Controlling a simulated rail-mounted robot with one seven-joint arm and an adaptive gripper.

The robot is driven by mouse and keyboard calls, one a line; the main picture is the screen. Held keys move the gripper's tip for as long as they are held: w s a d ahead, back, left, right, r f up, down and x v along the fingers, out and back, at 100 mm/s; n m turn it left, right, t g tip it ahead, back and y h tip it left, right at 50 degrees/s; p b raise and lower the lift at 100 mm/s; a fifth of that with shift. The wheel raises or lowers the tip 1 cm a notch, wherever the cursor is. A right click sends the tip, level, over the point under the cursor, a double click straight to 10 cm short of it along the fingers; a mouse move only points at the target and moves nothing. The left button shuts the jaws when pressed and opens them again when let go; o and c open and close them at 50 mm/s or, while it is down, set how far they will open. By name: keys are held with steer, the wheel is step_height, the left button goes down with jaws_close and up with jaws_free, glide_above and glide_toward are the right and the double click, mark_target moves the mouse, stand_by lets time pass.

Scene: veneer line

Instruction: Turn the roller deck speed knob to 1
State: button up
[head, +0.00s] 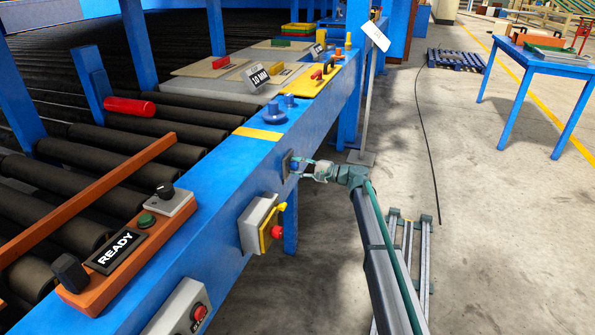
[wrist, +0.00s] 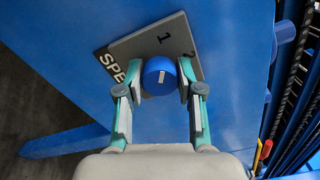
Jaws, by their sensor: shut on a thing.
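The speed knob (wrist: 160,77) is a round blue knob with a short white mark on its face. It stands on a dark grey plate (wrist: 120,51) printed with "1", "2" and partly hidden lettering starting "SPE". The mark runs roughly up and down in the wrist view, with the "1" nearly straight above the knob and the "2" to the upper right. My gripper (wrist: 160,84) is shut on the knob, one finger on each side. In the head view my gripper (head: 303,168) reaches the plate (head: 286,163) on the side of the blue beam.
A yellow and grey box with a red button (head: 277,232) sits on the beam nearer the camera. Blue knobs (head: 274,113) stand on top of the beam. Black rollers (head: 75,170) lie left. The floor at right has free room around a blue table (head: 545,70).

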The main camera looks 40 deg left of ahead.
steer(key=shift+n, duration=0.3)
stand_by(0.4)
steer(key=o, duration=1.2)
steer(key=shift+c, duration=0.2)
steer(key=shift+d, duration=0.1)
steer(key=v, duration=1.2)
